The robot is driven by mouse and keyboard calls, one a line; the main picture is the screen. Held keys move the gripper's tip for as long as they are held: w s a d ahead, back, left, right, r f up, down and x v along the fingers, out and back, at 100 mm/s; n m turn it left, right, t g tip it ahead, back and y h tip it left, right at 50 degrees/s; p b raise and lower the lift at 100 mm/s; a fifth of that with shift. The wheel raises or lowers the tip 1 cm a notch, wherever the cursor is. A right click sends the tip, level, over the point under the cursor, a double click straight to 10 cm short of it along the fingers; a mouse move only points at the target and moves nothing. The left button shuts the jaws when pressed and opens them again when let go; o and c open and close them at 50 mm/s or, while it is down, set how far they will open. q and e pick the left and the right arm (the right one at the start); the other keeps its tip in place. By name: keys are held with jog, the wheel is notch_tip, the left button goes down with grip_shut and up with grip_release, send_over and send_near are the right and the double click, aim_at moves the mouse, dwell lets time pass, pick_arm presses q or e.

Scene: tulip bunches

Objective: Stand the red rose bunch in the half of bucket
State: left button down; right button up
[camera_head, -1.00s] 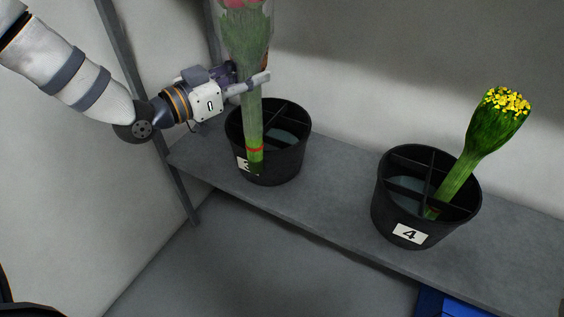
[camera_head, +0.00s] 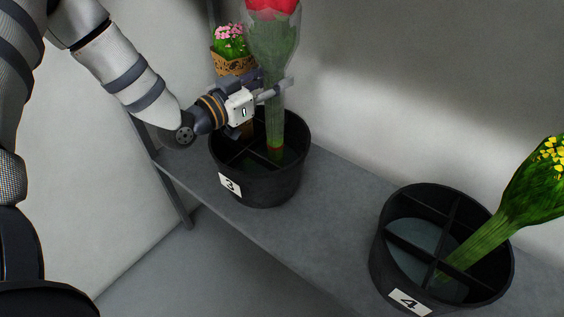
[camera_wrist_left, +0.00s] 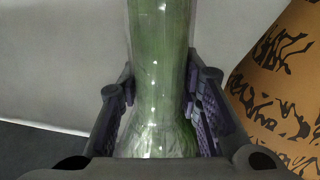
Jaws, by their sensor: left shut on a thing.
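The red rose bunch (camera_head: 274,45), in clear wrap with long green stems, stands roughly upright at the numbered 3 bucket (camera_head: 275,190). My left gripper (camera_head: 274,92) is shut on its stems above the rim. In the left wrist view the fingers (camera_wrist_left: 160,88) press both sides of the green wrapped stems (camera_wrist_left: 158,50). The banded stem end shows within the bucket's opening; I cannot tell whether it touches the bottom. The black bucket has dividers inside, partly hidden by my gripper and the stems. My right gripper is not in view.
A pink flower bunch in patterned brown wrap (camera_head: 233,62) stands at the back left of the same bucket, close to my gripper; its wrap (camera_wrist_left: 285,95) fills the wrist view's right. A bucket numbered 4 (camera_head: 385,262) with a yellow bunch (camera_head: 520,195) stands right on the grey shelf (camera_head: 325,215).

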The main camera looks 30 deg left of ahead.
aim_at(268, 117)
pick_arm(q)
notch_tip(268, 117, down, 9)
jog(key=shift+r+b, duration=0.15)
jog(key=shift+b, duration=1)
jog(key=shift+r, duration=0.2)
jog(key=shift+f, duration=0.15)
jog(key=c, duration=1.2)
grip_release()
jog(key=shift+o, duration=0.2)
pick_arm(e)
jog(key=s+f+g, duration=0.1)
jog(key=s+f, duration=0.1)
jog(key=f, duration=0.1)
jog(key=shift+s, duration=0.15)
